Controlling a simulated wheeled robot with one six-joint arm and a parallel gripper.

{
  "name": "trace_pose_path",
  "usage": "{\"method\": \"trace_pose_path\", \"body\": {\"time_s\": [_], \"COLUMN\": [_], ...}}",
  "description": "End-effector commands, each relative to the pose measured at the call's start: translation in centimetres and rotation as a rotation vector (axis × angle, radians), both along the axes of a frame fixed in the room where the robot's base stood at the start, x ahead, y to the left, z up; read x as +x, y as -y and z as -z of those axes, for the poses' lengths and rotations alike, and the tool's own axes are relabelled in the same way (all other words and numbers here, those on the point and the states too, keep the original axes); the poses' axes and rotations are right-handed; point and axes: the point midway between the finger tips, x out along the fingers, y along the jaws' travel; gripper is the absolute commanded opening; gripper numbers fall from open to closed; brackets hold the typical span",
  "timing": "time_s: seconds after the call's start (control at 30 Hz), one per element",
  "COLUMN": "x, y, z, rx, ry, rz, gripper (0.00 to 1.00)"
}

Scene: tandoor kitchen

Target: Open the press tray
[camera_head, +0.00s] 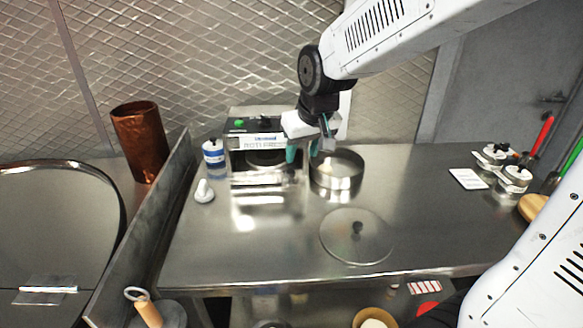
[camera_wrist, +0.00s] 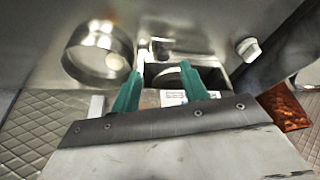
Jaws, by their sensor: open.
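The press (camera_head: 255,141) is a steel box with a green button and a printed label on its top front, standing at the back of the steel counter. Below the label is a dark opening with a round dark plate inside. A shiny metal part, apparently the tray (camera_head: 258,178), sits at the front under the opening; I cannot tell how far out it is. My gripper (camera_head: 304,153) is open and empty at the press's right front side. In the wrist view its teal fingers (camera_wrist: 160,72) point toward the opening, with the press partly hidden behind them.
A round steel pan (camera_head: 336,186) stands close right of the press. A lid (camera_head: 352,247) lies on the counter in front. A blue-and-white jar (camera_head: 213,156) and a white knob-like item (camera_head: 204,192) are left. A metal divider (camera_head: 150,225) bounds the counter's left.

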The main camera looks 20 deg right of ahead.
Motion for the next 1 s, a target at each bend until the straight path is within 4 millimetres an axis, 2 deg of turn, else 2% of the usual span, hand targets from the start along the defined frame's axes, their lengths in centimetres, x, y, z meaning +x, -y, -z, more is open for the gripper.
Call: {"method": "trace_pose_path", "body": {"time_s": [0.1, 0.27, 0.6, 0.77, 1.0], "x": [1.9, 2.9, 4.8, 5.2, 5.3], "y": [-0.3, -0.5, -0.7, -0.7, -0.7], "z": [0.8, 2.2, 7.0, 8.0, 8.1], "rx": [0.0, 0.001, 0.0, 0.001, 0.001], "ry": [0.017, 0.023, 0.021, 0.023, 0.025], "rz": [-0.006, -0.008, -0.008, -0.008, -0.008], "gripper": [0.44, 0.44, 0.44, 0.44, 0.44]}}
